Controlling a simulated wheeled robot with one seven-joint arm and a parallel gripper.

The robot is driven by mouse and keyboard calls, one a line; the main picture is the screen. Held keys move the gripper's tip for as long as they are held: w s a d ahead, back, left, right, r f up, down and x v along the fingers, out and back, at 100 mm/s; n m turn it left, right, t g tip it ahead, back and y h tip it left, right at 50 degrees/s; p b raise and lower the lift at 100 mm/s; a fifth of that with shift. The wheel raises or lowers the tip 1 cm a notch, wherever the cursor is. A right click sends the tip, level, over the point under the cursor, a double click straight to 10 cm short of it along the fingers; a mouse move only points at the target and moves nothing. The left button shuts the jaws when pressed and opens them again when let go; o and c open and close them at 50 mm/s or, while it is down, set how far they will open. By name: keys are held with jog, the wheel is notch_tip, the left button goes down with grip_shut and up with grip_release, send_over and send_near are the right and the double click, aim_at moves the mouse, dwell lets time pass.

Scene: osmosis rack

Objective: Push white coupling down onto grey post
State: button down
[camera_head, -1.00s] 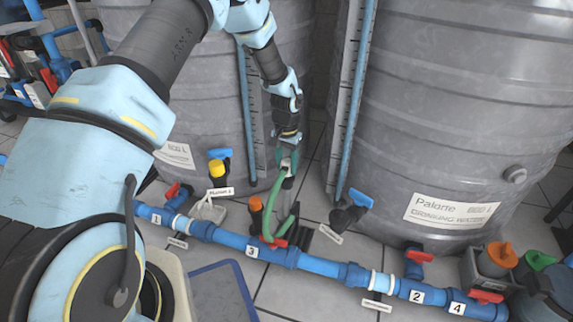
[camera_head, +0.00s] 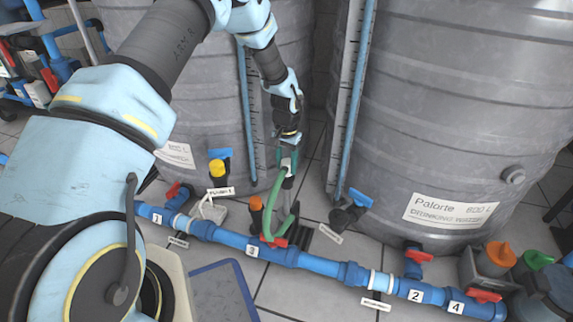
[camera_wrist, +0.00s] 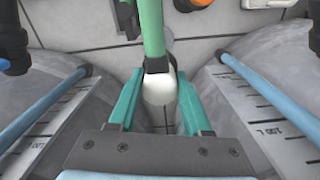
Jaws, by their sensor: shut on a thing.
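My gripper (camera_head: 287,160) points down between the two big grey tanks. In the wrist view, its two teal fingers stand on either side of the white coupling (camera_wrist: 158,88), which is held between them. A green hose (camera_head: 274,185) runs from the coupling, with a dark band at the joint, and curves down toward the blue pipe. A thin grey post (camera_head: 288,183) shows just below the coupling in the head view. Whether the coupling touches the post or is seated on it cannot be told at this size.
A blue pipe (camera_head: 325,265) with numbered tags and red valves crosses the floor in front. The left tank (camera_head: 190,100) and right tank (camera_head: 450,120) flank the arm closely. Blue-handled valves (camera_head: 352,203) and an orange-capped fitting (camera_head: 256,205) stand near the post.

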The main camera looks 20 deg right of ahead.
jog(key=shift+f, duration=0.35)
jog(key=shift+c, duration=1.3)
grip_release()
notch_tip(320, 180, up, 11)
jog(key=p, duration=0.4)
jog(key=shift+f, duration=0.1)
